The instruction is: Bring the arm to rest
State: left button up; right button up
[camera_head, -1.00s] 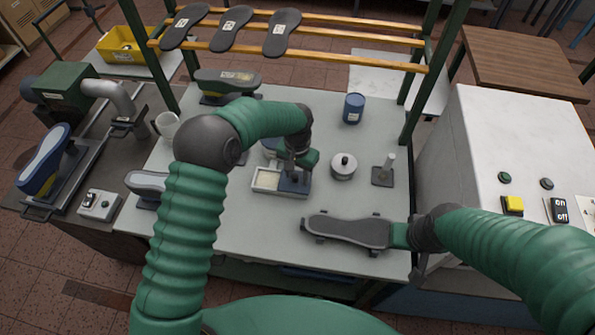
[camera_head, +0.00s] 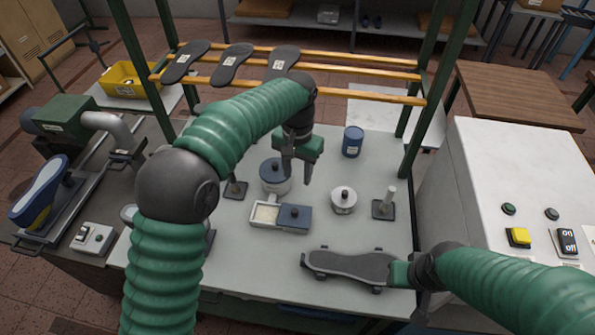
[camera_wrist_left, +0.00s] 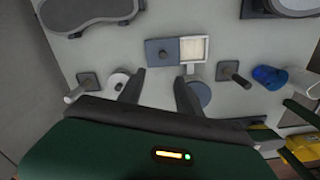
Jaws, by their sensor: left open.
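My left gripper (camera_head: 298,172) is open and empty, held above the white worktable (camera_head: 235,255). In the left wrist view its two fingers (camera_wrist_left: 158,88) stand apart with nothing between them. Below it is a small tray (camera_head: 265,213) with a pale-filled half and a blue half with a dark knob; it also shows in the wrist view (camera_wrist_left: 194,49). My right gripper (camera_head: 412,275) is low at the table's front right, against a dark sole-shaped piece (camera_head: 350,265). Its jaws are not clear, so I cannot tell whether it grips that piece.
A blue-lidded pot (camera_head: 274,178), a white lidded pot (camera_head: 343,201), a peg stand (camera_head: 384,208) and a blue can (camera_head: 352,142) stand on the table. A rack with wooden rails (camera_head: 350,88) holds soles behind. A white control box (camera_head: 515,180) stands at the right.

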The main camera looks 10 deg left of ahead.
pick_arm(q)
jog(key=s+a+f+n+t, duration=0.1)
jog(key=s+a+f, duration=0.1)
jog(key=s+a, duration=0.2)
jog(key=s+a+f+n, duration=0.1)
jog(key=s+a+f, duration=0.2)
jog(key=s, duration=0.7)
jog(key=s+a+f+n+t, duration=0.1)
jog(key=s+a+f+n, duration=0.1)
jog(key=s+a, duration=0.3)
jog(key=s+f, duration=0.1)
jog(key=s, duration=0.2)
jog(key=shift+a+t, duration=0.3)
